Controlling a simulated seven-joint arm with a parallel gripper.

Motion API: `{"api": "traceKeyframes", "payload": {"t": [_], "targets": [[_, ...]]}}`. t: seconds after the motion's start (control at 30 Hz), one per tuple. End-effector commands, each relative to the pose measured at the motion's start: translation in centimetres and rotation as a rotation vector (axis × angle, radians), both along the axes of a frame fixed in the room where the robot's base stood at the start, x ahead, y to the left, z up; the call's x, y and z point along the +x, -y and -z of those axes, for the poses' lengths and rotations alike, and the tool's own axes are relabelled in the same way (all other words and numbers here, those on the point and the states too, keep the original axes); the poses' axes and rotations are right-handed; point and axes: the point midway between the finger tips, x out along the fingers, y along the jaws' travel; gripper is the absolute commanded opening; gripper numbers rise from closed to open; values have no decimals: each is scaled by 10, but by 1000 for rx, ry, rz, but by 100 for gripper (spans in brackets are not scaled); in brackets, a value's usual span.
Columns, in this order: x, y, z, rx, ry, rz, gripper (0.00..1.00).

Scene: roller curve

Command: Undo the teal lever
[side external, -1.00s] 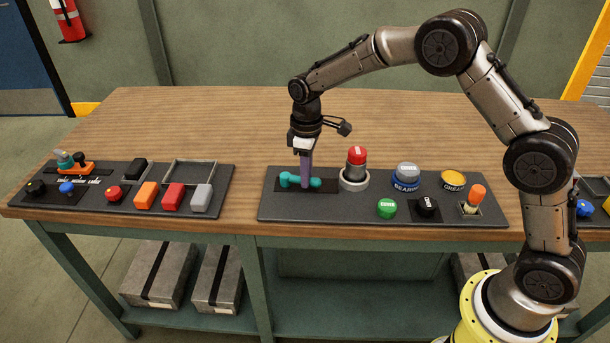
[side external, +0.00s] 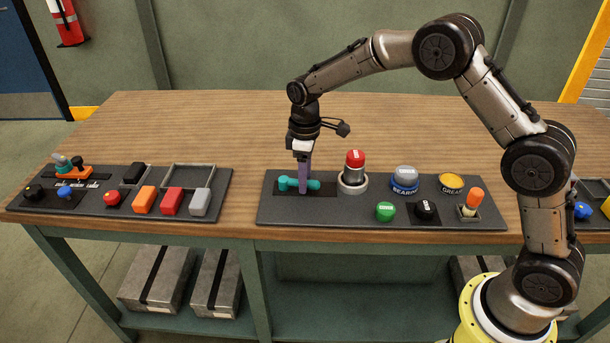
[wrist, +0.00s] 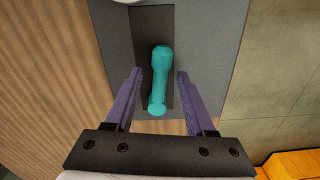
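The teal lever (side external: 287,184) lies on a dark plate on the middle panel, its length running left to right in the side view. In the wrist view the teal lever (wrist: 159,80) shows as a rounded bar between my two purple fingers. My gripper (side external: 304,188) points down at the lever, its fingers hiding part of the lever's middle. In the wrist view my gripper (wrist: 157,88) is open, with a visible gap between each finger and the lever.
A red-topped button (side external: 355,160) stands close to the right of my gripper. Blue-based (side external: 404,180) and yellow (side external: 451,182) buttons, a green button (side external: 385,211) and an orange switch (side external: 475,197) are farther right. The left panel (side external: 90,207) holds several controls. The table behind is clear.

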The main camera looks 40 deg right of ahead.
Motion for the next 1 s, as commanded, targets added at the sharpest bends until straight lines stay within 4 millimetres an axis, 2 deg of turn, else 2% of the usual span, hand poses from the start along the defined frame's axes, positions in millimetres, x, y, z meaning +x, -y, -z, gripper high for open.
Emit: {"api": "traceKeyframes", "payload": {"t": [0.17, 0.27, 0.37, 0.8, 1.0], "targets": [[0, 0, 0, 0, -1, 0, 55], [0, 0, -7, 1, 1, 0, 55], [0, 0, -21, 0, 2, 0, 55], [0, 0, -111, 0, 2, 0, 55], [0, 0, -133, 0, 0, 0, 55]]}}
